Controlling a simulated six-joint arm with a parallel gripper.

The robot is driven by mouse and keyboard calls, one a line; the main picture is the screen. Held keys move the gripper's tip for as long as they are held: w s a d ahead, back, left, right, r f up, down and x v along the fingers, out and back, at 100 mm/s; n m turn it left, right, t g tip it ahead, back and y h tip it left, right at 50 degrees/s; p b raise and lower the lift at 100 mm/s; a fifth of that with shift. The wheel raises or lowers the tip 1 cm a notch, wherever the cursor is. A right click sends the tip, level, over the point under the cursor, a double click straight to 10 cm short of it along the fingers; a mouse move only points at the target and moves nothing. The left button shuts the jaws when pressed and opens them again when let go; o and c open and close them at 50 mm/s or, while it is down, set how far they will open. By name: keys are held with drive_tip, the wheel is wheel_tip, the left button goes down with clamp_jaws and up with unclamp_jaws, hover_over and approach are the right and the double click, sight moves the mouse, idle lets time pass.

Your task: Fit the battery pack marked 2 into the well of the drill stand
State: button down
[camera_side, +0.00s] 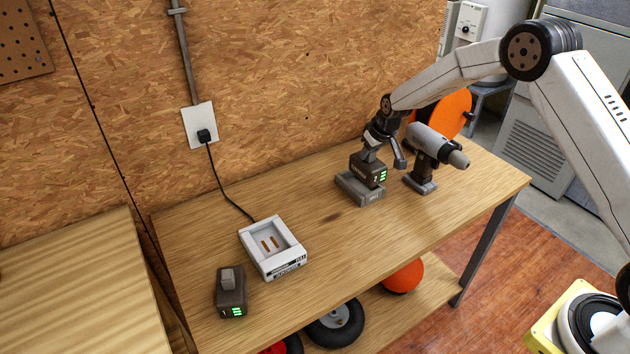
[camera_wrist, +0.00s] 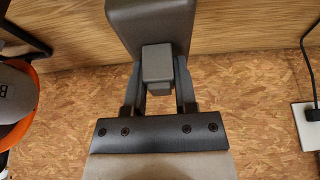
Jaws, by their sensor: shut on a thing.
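My gripper (camera_side: 373,150) is shut on the stem of a dark battery pack (camera_side: 368,171) with green lights on its front. In the wrist view the fingers (camera_wrist: 158,82) close on both sides of the stem of this pack (camera_wrist: 150,22). The pack is upright, over or partly in the well of the low grey drill stand (camera_side: 348,188). I cannot tell how deep it sits, as the pack hides the well. The mark on the pack is too small to read surely. The stand's well is hidden in the wrist view.
A grey drill (camera_side: 430,147) stands close to the right of the stand, with an orange disc (camera_side: 455,110) behind. A white charger (camera_side: 272,248), empty, and a second dark pack (camera_side: 231,293) are at the left of the table (camera_side: 330,255). The table between charger and stand is clear.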

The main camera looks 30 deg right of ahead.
sight(362, 165)
drive_tip(key=shift+w+d+f, duration=0.15)
drive_tip(key=shift+w+f, duration=1.05)
drive_tip(key=shift+f, duration=0.1)
drive_tip(key=shift+w+f, duration=0.15)
drive_tip(key=shift+f, duration=0.1)
drive_tip(key=shift+w+f, duration=0.1)
drive_tip(key=shift+f, duration=1.5)
drive_tip(key=shift+f, duration=0.1)
drive_tip(key=shift+c, duration=2)
unclamp_jaws()
drive_tip(key=shift+f, duration=0.1)
drive_tip(key=shift+v, duration=6.15)
